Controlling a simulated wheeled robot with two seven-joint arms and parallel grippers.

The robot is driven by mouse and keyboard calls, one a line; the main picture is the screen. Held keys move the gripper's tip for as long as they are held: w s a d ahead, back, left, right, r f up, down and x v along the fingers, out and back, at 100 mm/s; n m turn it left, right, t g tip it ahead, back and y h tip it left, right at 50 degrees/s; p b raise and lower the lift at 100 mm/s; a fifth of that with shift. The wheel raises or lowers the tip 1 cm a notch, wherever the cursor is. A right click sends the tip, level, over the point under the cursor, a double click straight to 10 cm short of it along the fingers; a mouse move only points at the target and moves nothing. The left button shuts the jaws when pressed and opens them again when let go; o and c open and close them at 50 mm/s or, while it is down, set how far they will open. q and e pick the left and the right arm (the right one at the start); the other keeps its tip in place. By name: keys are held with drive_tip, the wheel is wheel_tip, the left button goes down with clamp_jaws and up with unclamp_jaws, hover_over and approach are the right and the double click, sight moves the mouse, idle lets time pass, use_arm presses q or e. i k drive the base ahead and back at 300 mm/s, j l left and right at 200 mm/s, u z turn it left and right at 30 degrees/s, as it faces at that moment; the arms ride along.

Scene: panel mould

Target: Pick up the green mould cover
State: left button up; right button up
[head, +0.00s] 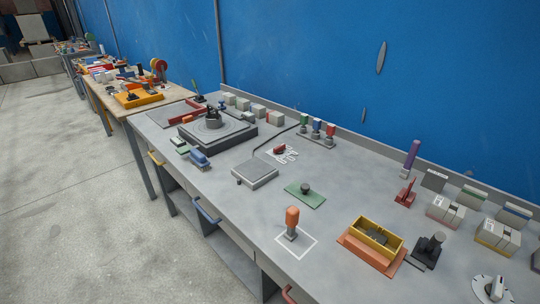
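The green mould cover (296,197) appears to be the flat green plate with a dark round knob on top. It lies flat on the grey workbench (240,205), near the middle of the head view. Nothing covers it, and no gripper is near it. Neither my left nor my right gripper is in view.
An orange-handled tool (292,218) stands in a white outlined square in front of the cover. A yellow box on an orange base (353,257) is to the right. A grey square plate (255,173) lies to the left. Bare bench surrounds the cover.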

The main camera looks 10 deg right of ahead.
sight(303, 191)
drive_tip(key=i+j+z, duration=0.2)
drive_tip(key=z, duration=0.2)
drive_tip(key=i+j+z, duration=0.15)
drive_tip(key=j+z, duration=0.3)
drive_tip(key=i+j+z, duration=0.1)
drive_tip(key=z, duration=0.3)
drive_tip(key=j+z, duration=0.4)
